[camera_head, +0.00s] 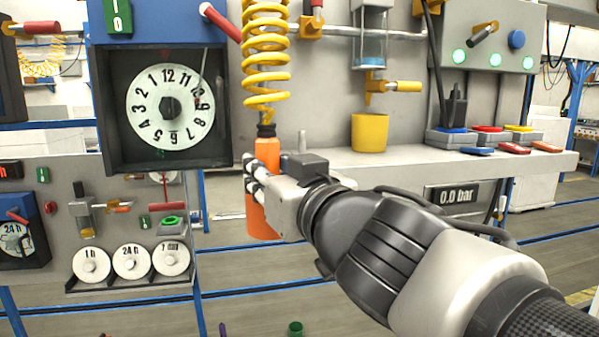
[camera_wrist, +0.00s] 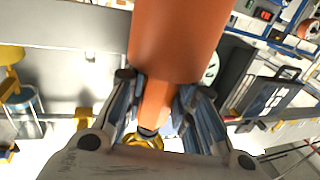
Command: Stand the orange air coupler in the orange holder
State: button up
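The orange air coupler (camera_head: 262,215) is an upright orange cylinder hanging below a coiled yellow hose (camera_head: 265,60), with a dark fitting at its top. My gripper (camera_head: 258,183) is around the coupler's upper part from the right. In the wrist view the fingers (camera_wrist: 157,95) lie on both sides of the coupler's narrow neck and look closed on it. The coupler's wide body (camera_wrist: 180,40) fills the upper middle of that view. An orange fitting (camera_head: 312,27) is on the panel at the top; I cannot tell whether it is the orange holder.
A dial box (camera_head: 168,150) stands just left of the coupler. A grey shelf (camera_head: 400,160) is behind my arm, with a yellow cup (camera_head: 370,132) and several colored pads. Round weights (camera_head: 131,262) sit on a lower left ledge. Open room shows below the coupler.

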jog(key=o, duration=0.4)
jog(key=shift+s+d+f, duration=0.1)
jog(key=shift+d+f, duration=0.1)
jog(key=shift+f, duration=0.4)
jog(key=v, duration=1.1)
jog(key=shift+s+r, duration=0.35)
jog(key=shift+r, duration=0.2)
jog(key=shift+d, duration=0.1)
jog(key=w+d+f+m+g+h+b, duration=0.15)
jog(key=d+f+m+h+b, duration=0.45)
jog(key=d+f+h, duration=0.85)
jog(key=s+f+g+y, duration=0.1)
jog(key=s+f+g, duration=0.2)
jog(key=f, duration=0.5)
jog(key=s+f+g+y+b, duration=0.1)
jog(key=s+f+g+y, duration=0.1)
jog(key=s+f, duration=0.3)
jog(key=s+f+g+y+b, duration=0.1)
jog(key=s+f+g, duration=0.3)
jog(key=f, duration=0.8)
jog(key=shift+s+d+f+y, duration=0.2)
jog(key=shift+s+f+y, duration=0.2)
jog(key=shift+s+y, duration=0.2)
